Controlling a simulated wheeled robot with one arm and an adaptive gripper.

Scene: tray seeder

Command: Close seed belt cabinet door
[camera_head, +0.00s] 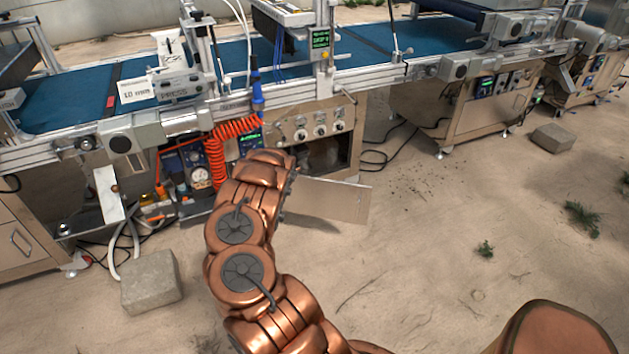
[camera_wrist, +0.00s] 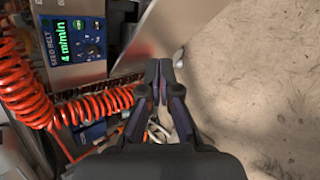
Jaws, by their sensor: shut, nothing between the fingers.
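The seed belt cabinet door (camera_head: 338,200) is a flat beige metal panel, swung open and standing out from the cabinet front into the aisle. The cabinet (camera_head: 347,115) sits under the belt, with a dark open interior below its row of knobs. My copper arm reaches toward it, and in the head view the arm hides my gripper. In the wrist view the door (camera_wrist: 183,22) shows as a grey panel at the top. My gripper (camera_wrist: 159,68) is shut and empty, its tips near the door's lower edge; I cannot tell whether they touch.
Orange coiled hose (camera_head: 216,150) hangs left of the arm and is close to the gripper in the wrist view (camera_wrist: 30,85). A seed belt display (camera_wrist: 70,40) is at upper left. A concrete block (camera_head: 151,281) lies front left. Sandy floor to the right is mostly clear.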

